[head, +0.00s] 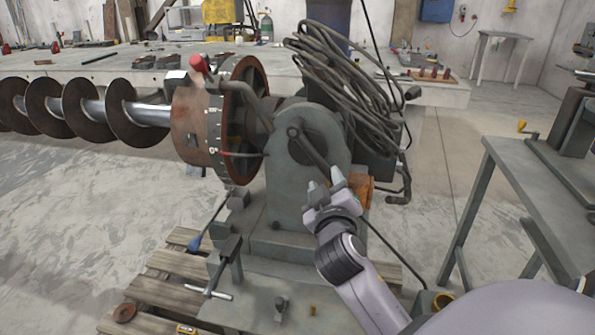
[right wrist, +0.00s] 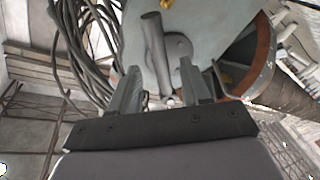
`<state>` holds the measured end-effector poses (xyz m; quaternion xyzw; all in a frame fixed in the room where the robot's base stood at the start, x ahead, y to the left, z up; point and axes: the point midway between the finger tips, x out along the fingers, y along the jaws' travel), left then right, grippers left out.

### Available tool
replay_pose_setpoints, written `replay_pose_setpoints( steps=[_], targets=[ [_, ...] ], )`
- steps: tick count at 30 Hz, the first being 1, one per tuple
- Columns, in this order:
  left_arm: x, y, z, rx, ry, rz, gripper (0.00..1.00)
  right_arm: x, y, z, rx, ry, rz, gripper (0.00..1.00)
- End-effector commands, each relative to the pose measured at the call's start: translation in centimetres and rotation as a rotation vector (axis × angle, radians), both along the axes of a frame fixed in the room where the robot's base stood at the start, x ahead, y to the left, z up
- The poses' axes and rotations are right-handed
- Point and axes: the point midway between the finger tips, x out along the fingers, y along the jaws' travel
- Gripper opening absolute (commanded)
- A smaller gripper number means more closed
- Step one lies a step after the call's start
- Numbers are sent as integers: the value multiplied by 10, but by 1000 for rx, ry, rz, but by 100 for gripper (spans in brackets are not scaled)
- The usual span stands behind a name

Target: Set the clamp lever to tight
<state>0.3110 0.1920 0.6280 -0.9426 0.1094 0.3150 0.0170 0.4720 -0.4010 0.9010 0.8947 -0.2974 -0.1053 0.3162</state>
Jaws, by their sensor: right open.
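The grey positioner (head: 290,190) stands in the middle of the head view. A grey lever that appears to be the clamp lever (head: 310,150) is on its near face, slanting from a round pivot at upper left down to the right. My right gripper (head: 325,182) is open at the lever's lower end. In the right wrist view the lever (right wrist: 155,45) runs down between the open fingers (right wrist: 161,80), with no clear sign of contact. Its lower end is partly hidden in the head view. My left gripper is not in view.
A red-knobbed crank (head: 199,65) rises beside the rusty disc of the auger (head: 125,113) on the left. A coiled cable (head: 345,85) hangs right of the lever. A wooden pallet (head: 165,290) lies below, and a grey table (head: 530,200) stands right.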

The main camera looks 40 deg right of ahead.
Motion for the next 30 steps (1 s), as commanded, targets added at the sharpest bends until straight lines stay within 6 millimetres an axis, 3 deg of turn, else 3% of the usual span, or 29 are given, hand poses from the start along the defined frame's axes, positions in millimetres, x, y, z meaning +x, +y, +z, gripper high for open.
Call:
replay_pose_setpoints(
  steps=[15,28,29,30],
  targets=[
    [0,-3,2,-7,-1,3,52,49,-37,1,-4,0,-2,47],
    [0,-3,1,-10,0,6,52,56,-43,0,0,-1,-1,47],
    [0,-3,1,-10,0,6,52,56,-43,0,0,-1,-1,41],
    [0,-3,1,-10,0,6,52,56,-43,0,0,-1,-1,28]
  ],
)
